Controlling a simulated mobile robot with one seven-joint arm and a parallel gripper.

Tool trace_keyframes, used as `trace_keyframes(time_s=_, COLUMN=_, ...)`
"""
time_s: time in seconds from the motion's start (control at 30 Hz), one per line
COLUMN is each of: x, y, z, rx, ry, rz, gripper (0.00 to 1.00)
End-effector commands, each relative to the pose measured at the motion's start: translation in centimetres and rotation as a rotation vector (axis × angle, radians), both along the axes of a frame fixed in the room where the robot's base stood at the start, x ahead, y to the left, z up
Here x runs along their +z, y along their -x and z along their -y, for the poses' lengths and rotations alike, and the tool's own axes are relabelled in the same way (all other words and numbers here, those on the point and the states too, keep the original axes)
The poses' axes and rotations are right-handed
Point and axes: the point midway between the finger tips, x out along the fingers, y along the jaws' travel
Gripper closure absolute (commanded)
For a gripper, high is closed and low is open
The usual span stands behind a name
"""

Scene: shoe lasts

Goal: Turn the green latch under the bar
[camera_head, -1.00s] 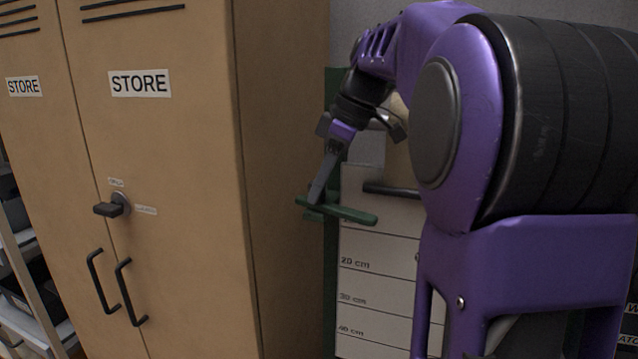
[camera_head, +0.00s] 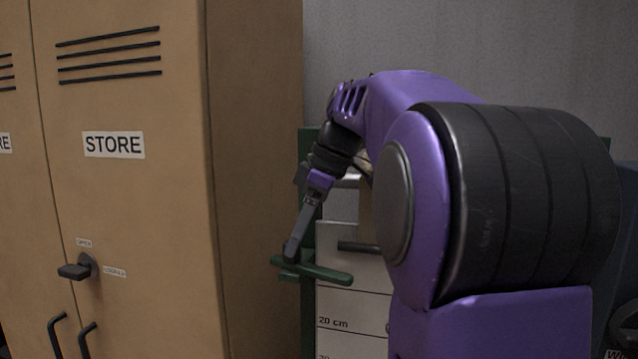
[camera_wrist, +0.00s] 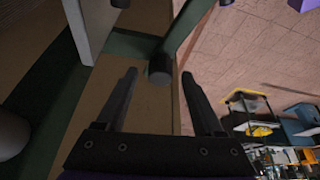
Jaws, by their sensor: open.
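The green latch (camera_head: 325,273) is a slim, roughly level piece in front of the white panel with cm marks in the head view. My gripper (camera_head: 291,252) reaches down to its left end; I cannot tell whether they touch. A short dark bar (camera_head: 357,247) sticks out just above the latch's right part. In the wrist view my gripper (camera_wrist: 160,73) is open, with its two fingers apart. A dark round stub (camera_wrist: 160,68) shows between the fingertips, with a green strip (camera_wrist: 190,28) running up from it. Nothing is clearly gripped.
A tan STORE cabinet (camera_head: 130,200) stands at the left, with a dark turn handle (camera_head: 76,268) on its door. The cm-marked white panel (camera_head: 350,306) is behind the latch, on a green frame (camera_head: 307,165). Shelves with coloured boxes (camera_wrist: 265,125) show in the wrist view.

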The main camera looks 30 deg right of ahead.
Motion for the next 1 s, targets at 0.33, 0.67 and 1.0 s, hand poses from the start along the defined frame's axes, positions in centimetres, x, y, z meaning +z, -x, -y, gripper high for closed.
trace_keyframes(time_s=0.33, x=7.3, y=1.6, z=2.6, rx=-0.002, ry=0.002, rz=0.004, gripper=0.31)
trace_keyframes(time_s=0.67, x=12.2, y=2.7, z=4.3, rx=-0.001, ry=0.001, rz=0.003, gripper=0.31)
trace_keyframes(time_s=1.0, x=14.1, y=3.2, z=4.8, rx=0.001, ry=0.001, rz=0.001, gripper=0.31)
